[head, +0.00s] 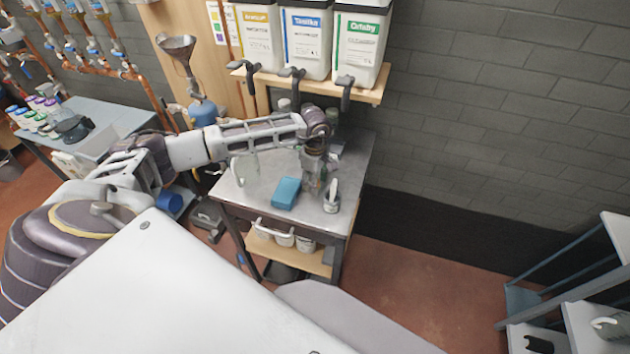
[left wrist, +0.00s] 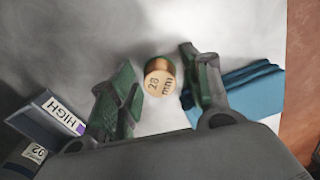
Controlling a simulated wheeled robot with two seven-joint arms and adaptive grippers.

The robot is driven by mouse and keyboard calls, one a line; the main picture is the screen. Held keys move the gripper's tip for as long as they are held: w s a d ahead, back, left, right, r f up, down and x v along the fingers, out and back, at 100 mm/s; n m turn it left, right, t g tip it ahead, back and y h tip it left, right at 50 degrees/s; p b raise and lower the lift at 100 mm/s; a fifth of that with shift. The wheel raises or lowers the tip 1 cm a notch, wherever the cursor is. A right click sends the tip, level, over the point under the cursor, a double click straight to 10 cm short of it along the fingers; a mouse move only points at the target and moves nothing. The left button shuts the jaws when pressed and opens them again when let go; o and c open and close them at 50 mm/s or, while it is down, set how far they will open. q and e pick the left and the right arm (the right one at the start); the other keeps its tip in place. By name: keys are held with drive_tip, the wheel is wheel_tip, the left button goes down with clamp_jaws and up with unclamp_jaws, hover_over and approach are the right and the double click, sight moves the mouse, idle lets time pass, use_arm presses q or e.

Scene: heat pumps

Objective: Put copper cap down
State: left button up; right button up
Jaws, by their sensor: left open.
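The copper cap (left wrist: 159,78) shows in the left wrist view, a short copper cylinder with a pale face marked "28 mm". It lies between the two spread fingers of my left gripper (left wrist: 158,95), with gaps on both sides, and appears to be on the grey table top. In the head view my left gripper (head: 313,185) reaches down over the metal work table (head: 240,190). The cap cannot be made out in the head view. My right gripper is not in view.
A blue folded cloth (head: 286,192) lies beside the gripper; it also shows in the left wrist view (left wrist: 252,90). A box marked "HIGH" (left wrist: 48,116) is at the left. Dispensers (head: 305,40) sit on a shelf above.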

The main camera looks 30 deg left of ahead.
use_arm(q)
drive_tip(key=shift+r, duration=0.25)
wheel_tip(320, 180, up, 7)
drive_tip(key=shift+f, duration=0.2)
drive_tip(key=shift+r+b, duration=0.45)
drive_tip(key=shift+r, duration=2.15)
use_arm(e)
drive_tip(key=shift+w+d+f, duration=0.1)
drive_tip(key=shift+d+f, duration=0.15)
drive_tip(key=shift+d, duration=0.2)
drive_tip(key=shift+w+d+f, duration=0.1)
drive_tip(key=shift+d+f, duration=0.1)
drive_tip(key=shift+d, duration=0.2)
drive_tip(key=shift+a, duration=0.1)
